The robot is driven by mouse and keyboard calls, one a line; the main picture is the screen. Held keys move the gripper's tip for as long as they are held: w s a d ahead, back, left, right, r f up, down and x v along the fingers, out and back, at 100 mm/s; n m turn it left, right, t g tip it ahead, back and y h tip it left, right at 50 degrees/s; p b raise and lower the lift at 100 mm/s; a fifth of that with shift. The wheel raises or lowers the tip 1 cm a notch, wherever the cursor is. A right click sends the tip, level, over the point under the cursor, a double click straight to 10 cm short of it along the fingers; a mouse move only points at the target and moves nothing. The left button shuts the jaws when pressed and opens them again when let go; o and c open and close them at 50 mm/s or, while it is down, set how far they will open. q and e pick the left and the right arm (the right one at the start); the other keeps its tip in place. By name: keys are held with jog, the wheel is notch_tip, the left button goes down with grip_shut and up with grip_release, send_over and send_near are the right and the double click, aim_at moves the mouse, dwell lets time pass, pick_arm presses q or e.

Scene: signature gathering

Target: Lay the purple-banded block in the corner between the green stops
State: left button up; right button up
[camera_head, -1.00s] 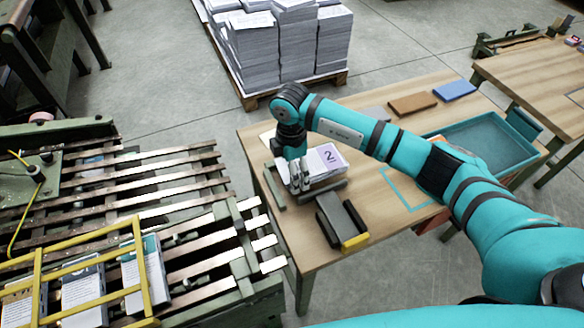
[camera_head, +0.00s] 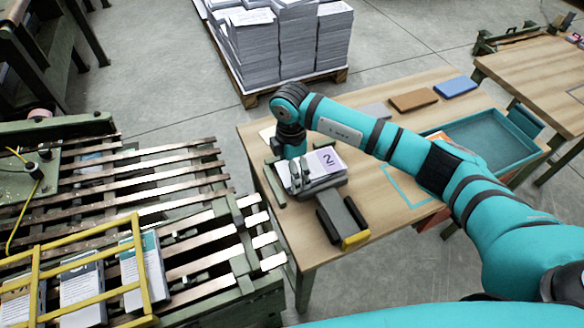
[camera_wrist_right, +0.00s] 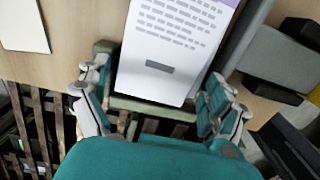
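The white purple-banded block (camera_head: 326,161), marked "2", lies low on the wooden table beside the green stops. One stop (camera_head: 273,187) is at its left end and another (camera_head: 328,185) runs along its near side. In the right wrist view the block (camera_wrist_right: 170,50) shows its printed face, and a green bar (camera_wrist_right: 150,108) crosses just beyond its near end. My right gripper (camera_head: 300,178) is over the block's left end. Its fingers (camera_wrist_right: 160,95) stand open on either side, with narrow gaps seen beside the block. My left gripper is out of view.
A dark device with a yellow end (camera_head: 342,222) stands close in front of the stops. A teal tray (camera_head: 485,140), brown block (camera_head: 413,101) and blue block (camera_head: 455,87) are farther right. A slatted conveyor (camera_head: 150,190) is left of the table.

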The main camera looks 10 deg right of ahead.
jog(key=shift+s, duration=0.1)
jog(key=shift+r, duration=0.35)
notch_tip(320, 180, up, 13)
jog(key=shift+f, duration=0.2)
dwell(0.4)
